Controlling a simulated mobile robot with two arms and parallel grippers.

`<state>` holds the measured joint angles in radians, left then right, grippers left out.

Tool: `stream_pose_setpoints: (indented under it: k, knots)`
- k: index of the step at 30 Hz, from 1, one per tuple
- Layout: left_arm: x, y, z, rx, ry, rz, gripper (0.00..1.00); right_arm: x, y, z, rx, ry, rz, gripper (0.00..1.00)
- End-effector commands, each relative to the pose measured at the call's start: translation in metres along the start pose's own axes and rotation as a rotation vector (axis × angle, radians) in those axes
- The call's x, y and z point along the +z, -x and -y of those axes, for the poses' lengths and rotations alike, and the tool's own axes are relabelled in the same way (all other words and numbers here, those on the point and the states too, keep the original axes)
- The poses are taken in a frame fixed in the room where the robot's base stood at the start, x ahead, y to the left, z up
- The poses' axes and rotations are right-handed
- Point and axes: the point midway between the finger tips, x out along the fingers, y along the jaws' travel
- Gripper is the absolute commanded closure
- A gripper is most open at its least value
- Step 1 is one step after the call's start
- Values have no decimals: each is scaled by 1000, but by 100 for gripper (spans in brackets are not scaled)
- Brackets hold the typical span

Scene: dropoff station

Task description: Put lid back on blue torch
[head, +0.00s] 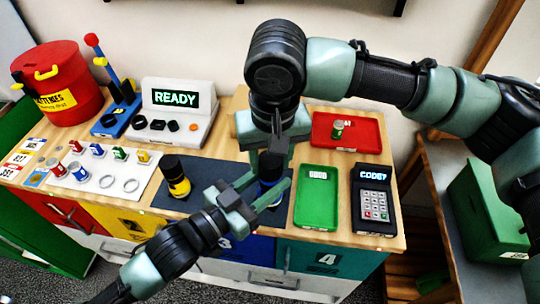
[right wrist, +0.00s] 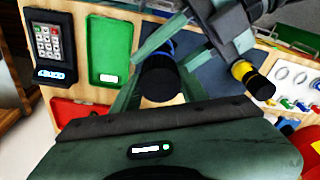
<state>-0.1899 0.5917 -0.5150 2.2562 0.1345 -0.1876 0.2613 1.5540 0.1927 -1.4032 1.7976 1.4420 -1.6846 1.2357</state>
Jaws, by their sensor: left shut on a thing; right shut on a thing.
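The blue torch (head: 268,192) stands upright on the dark mat, mostly hidden by my grippers. My left gripper (head: 266,194) comes in low from the left and is shut on its body. My right gripper (head: 271,158) points down from above and is shut on the black lid (head: 272,168), directly over the torch. In the right wrist view the round black lid (right wrist: 160,82) lies between the right fingers, with a bit of blue (right wrist: 167,48) behind it. I cannot tell whether lid and body touch or are seated.
A yellow-and-black torch (head: 176,182) stands left on the dark mat (head: 215,173). Right are a green tray (head: 317,210), a keypad (head: 374,203) and a red tray (head: 360,133) holding a green battery (head: 338,130). A white board (head: 108,186) with batteries and rings lies left.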

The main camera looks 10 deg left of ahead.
Motion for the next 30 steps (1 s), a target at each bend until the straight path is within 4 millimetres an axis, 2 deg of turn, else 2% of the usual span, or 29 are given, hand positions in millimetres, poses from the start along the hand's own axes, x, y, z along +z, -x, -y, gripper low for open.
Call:
stream_pose_setpoints:
  k: [11,14,20,30]
  knots:
    - [-2,0,0,0,-1,-4,100,1,-6,0,1,-5,1,94]
    - [-2,0,0,0,-1,-4,100,1,-6,0,11,-72,2,94]
    - [-1,0,0,0,-1,-3,100,1,-7,2,70,-452,4,94]
    - [-1,0,0,1,-1,-3,100,0,-6,1,196,-1251,4,94]
